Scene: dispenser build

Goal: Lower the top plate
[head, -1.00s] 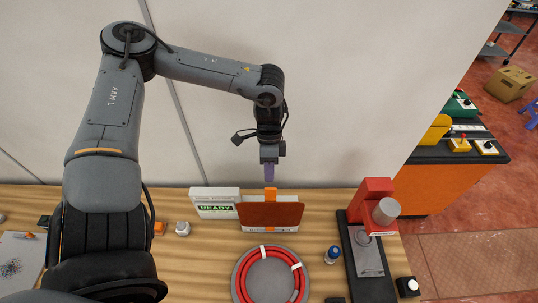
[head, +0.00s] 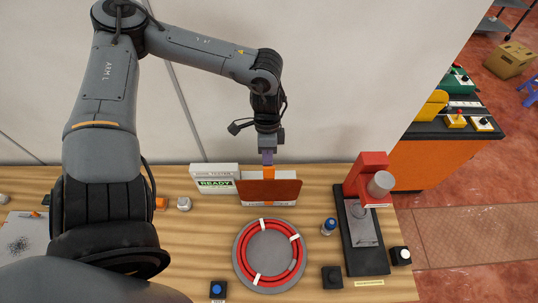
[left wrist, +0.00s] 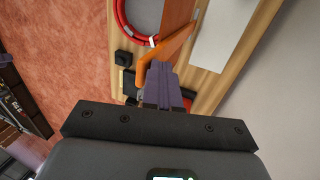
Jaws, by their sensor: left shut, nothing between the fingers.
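A reddish-brown plate (head: 270,190) with an orange tab (head: 269,173) at its top edge stands raised at the back of the table, in front of a white part. In the left wrist view the plate (left wrist: 176,15) lies beyond my fingers, with the orange handle (left wrist: 147,62) close by them. My left gripper (head: 267,158) is shut and empty. Its purple fingers point down just above the orange tab; I cannot tell whether they touch it. The purple fingers (left wrist: 163,82) also show together in the left wrist view. My right gripper is not in view.
A white box with a READY display (head: 214,180) stands left of the plate. A red hose coil (head: 270,253) lies on a grey disc in front. A red press-like stand (head: 372,165) is at the right.

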